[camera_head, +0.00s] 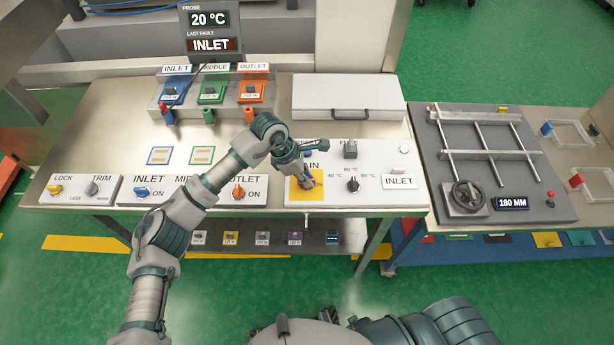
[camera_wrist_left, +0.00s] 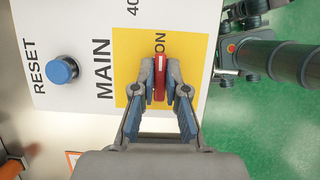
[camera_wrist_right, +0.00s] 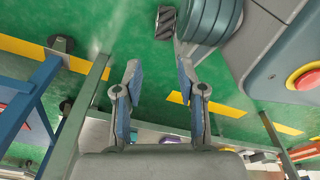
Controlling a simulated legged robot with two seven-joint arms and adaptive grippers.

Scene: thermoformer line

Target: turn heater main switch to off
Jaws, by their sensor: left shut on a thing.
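The heater main switch has a red handle (camera_wrist_left: 159,78) on a yellow plate (camera_head: 298,195) lettered ON, under the word MAIN, on the front control panel (camera_head: 380,205). My left gripper (camera_head: 304,177) is at this switch. In the left wrist view (camera_wrist_left: 159,88) its two fingers are shut on the red handle, one on each side. The ON lettering is beside the handle; any OFF lettering is hidden. My right gripper (camera_wrist_right: 159,70) shows in the right wrist view with its fingers apart and nothing between them, over the green floor.
A blue RESET button (camera_wrist_left: 63,70) is beside the switch. A black temperature knob (camera_head: 353,185) and a grey knob (camera_head: 350,149) are on the same panel. INLET and OUTLET knobs (camera_head: 238,191) are to the left. A red stop button (camera_wrist_right: 304,77) shows in the right wrist view.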

